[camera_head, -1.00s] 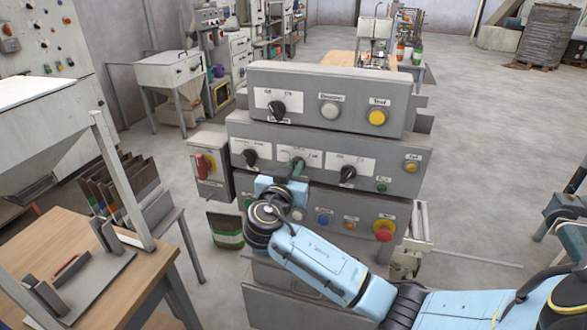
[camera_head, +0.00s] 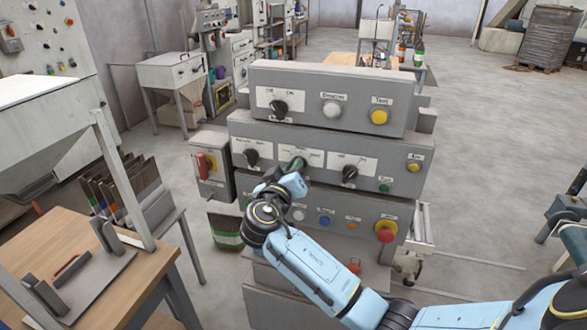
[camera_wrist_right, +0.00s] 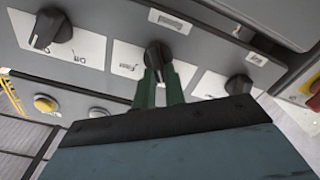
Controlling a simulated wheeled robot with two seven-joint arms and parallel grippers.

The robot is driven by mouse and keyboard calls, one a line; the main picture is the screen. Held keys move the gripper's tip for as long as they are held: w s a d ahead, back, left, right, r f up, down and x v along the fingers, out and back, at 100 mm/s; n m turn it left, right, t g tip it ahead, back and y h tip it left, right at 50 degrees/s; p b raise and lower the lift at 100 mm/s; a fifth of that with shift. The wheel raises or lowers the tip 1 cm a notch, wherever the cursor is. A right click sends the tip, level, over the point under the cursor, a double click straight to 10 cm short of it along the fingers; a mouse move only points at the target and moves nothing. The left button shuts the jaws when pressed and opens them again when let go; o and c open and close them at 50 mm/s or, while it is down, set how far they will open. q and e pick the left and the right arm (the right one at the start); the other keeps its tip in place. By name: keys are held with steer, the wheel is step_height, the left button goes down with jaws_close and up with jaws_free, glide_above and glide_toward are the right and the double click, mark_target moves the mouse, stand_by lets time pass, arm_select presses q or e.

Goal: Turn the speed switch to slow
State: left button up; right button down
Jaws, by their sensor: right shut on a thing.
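The speed switch, a dark rotary knob (camera_wrist_right: 156,53), shows in the wrist view on the grey panel, between the tips of my right gripper's green fingers (camera_wrist_right: 158,80). The fingers are shut on it. In the head view my right gripper (camera_head: 294,168) reaches the middle of the control box's second row, over a white label plate (camera_head: 314,158). Its fingers and wrist hide the knob there. The label's words are too small to read surely, so I cannot tell the knob's exact setting. My left gripper is not in view.
Similar dark knobs sit left (camera_head: 251,157) and right (camera_head: 349,173) of the gripper, with another above (camera_head: 279,107). A red mushroom button (camera_head: 386,231) and several small buttons lie below. A wooden table (camera_head: 120,285) stands at the lower left.

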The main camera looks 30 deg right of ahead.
steer(key=shift+w+a+f+n, duration=0.1)
steer(key=shift+n, duration=1.5)
steer(key=shift+p, duration=0.3)
steer(key=c, duration=1.5)
jaws_free()
steer(key=shift+o, duration=0.2)
steer(key=shift+a, duration=0.1)
steer(key=b+v, duration=0.2)
steer(key=v, duration=1.1)
steer(key=shift+s+b, duration=0.2)
steer(key=shift+b, duration=0.2)
